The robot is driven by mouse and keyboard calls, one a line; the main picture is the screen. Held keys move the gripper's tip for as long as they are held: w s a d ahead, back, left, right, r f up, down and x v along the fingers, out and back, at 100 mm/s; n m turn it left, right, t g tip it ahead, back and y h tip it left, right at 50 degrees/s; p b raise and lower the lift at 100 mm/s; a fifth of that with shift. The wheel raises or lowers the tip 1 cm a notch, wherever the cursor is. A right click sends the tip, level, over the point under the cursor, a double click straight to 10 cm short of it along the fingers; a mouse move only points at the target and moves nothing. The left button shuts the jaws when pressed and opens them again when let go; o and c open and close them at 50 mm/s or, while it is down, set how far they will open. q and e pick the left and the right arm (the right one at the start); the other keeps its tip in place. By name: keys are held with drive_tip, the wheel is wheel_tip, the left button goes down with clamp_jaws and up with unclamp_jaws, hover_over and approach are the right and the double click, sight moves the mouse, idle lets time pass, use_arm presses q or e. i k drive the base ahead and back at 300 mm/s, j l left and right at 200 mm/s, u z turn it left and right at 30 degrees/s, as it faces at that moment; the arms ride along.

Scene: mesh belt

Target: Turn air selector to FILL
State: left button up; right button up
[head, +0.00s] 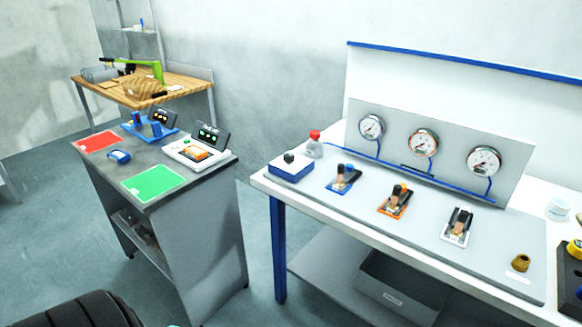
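A white and blue box (291,168) with a small black knob (289,157) on top stands at the left end of the white bench. It may be the air selector, but no label on it can be read and the knob's setting cannot be told. Three lever valves stand in a row to its right: a blue one (343,179), an orange one (396,201) and a white one (457,228). Neither of my grippers shows in the head view, and nothing touches the knob.
Three round gauges (423,143) sit on an upright grey panel behind the valves. A red-capped bottle (314,146) stands close behind the box. A brass fitting (520,262) is at the right. A grey cart (205,226) stands left of the bench, with a floor gap between them.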

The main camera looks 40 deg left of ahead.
sight(289, 158)
drive_tip(key=u, duration=1.25)
drive_tip(key=i+j+z, duration=0.15)
drive_tip(key=z, duration=0.15)
drive_tip(key=i+j+z, duration=0.25)
drive_tip(key=i, duration=0.1)
